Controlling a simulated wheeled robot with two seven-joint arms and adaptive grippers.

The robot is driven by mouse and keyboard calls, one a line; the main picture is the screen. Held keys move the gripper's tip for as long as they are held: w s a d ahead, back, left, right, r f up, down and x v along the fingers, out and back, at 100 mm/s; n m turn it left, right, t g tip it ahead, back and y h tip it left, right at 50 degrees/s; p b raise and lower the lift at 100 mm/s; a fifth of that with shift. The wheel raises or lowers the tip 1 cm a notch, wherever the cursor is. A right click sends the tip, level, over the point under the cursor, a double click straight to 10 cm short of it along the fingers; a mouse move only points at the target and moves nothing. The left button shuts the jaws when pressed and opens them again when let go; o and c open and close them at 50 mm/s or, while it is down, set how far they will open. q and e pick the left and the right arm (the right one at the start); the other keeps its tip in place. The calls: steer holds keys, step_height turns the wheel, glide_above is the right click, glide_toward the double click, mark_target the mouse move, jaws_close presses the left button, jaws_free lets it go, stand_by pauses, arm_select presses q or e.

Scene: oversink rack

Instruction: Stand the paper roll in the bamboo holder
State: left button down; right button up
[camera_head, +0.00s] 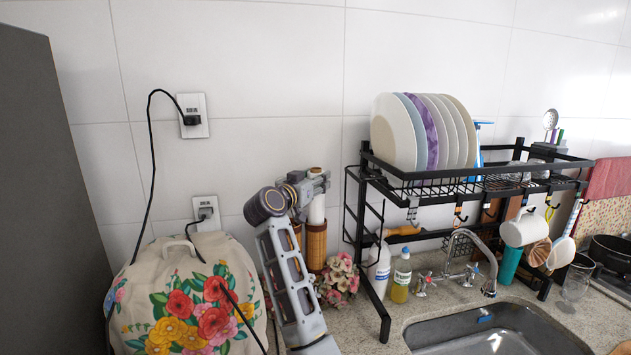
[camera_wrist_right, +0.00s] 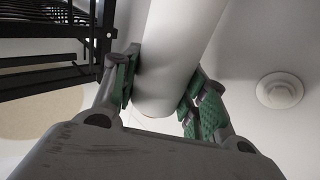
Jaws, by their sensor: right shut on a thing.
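The white paper roll (camera_head: 317,209) is upright near the wall, left of the dish rack. My right gripper (camera_head: 312,184) is shut on its upper part; the wrist view shows the roll (camera_wrist_right: 185,55) between the green finger pads (camera_wrist_right: 163,88). The brown bamboo holder (camera_head: 316,247) stands on the counter directly below the roll in the picture. The roll's lower end meets the holder's rim there; I cannot tell whether it is inside or just above or behind it. My left gripper is not in view.
A black dish rack (camera_head: 365,212) with several plates stands close on the right. Pink flowers (camera_head: 340,280) are in front of the holder. A flowered cloth cover (camera_head: 185,295) is on the left. A white bottle (camera_head: 379,268) and soap bottle (camera_head: 401,277) stand beside the sink (camera_head: 500,330).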

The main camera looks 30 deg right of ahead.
steer(key=o, duration=1.5)
steer(key=shift+r, duration=0.15)
steer(key=shift+r, duration=4.9)
